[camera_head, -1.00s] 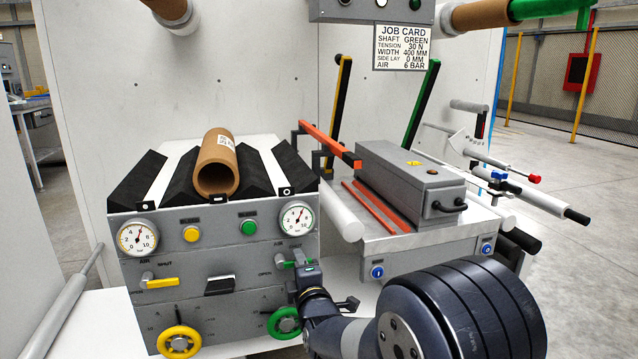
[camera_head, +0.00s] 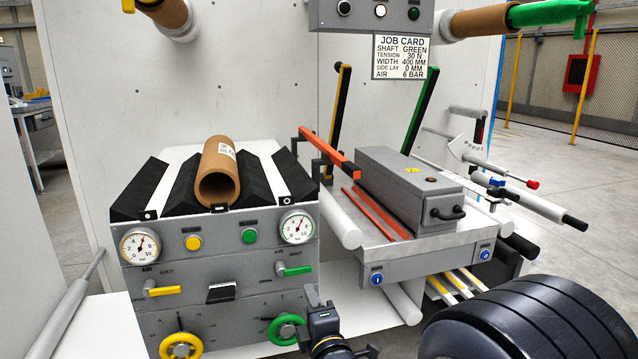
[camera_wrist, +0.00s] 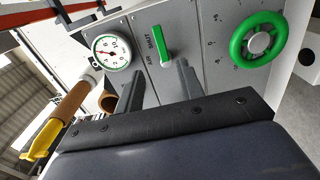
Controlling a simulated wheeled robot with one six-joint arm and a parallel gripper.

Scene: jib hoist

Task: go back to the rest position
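My gripper (camera_wrist: 159,78) shows two dark fingers standing apart, with nothing between them that they touch. In the head view my gripper (camera_head: 312,300) is low in front of the grey panel (camera_head: 240,325), just right of the green handwheel (camera_head: 285,330). The green air lever (camera_head: 295,270) sits above it, pointing right; in the wrist view the lever (camera_wrist: 168,58) appears beyond the fingertips, apart from them. The green handwheel also shows in the wrist view (camera_wrist: 258,39) at upper right. The yellow lever (camera_head: 165,291) is at the panel's left.
A cardboard core (camera_head: 218,170) lies on black V-blocks atop the panel unit. A grey box (camera_head: 410,190) with orange bars stands to its right. A job card (camera_head: 401,57) hangs above. Open floor (camera_head: 590,190) lies at the far right.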

